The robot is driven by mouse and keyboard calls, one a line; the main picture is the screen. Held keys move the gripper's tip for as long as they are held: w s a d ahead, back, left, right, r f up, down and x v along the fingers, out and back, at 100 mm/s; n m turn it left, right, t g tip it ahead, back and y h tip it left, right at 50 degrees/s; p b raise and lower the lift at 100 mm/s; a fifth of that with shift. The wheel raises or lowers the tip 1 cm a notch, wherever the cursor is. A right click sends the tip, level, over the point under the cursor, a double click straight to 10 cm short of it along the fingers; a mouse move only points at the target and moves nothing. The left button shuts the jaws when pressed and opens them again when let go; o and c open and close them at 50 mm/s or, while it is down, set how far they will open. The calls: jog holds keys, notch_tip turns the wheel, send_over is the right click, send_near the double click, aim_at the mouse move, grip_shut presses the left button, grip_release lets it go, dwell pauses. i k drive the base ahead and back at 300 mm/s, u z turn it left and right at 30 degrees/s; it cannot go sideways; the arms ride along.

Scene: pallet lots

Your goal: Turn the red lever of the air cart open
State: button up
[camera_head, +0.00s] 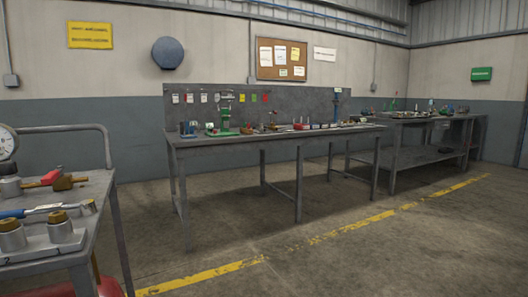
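A grey cart (98,190) stands at the left edge, cut off by the frame. On its top is a brass valve-like fitting (66,184) with a red lever (50,177) beside or on it. The lever lies low and nearly level, and its exact joint with the brass part is too small to tell. A round white gauge (6,144) is partly cut off at the left edge. A red rounded body (108,288) shows under the cart top, mostly hidden. My gripper is not in view.
The cart top also holds a blue-handled tool (28,211) and grey cylinders with brass tops (60,228). A long workbench (240,140) with small tools stands at the back, another bench (440,118) right of it. The floor (400,255) is clear, crossed by a yellow line (340,232).

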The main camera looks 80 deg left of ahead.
aim_at(52, 176)
jog(key=u, duration=2.75)
jog(key=i, duration=0.25)
jog(key=u, duration=1.15)
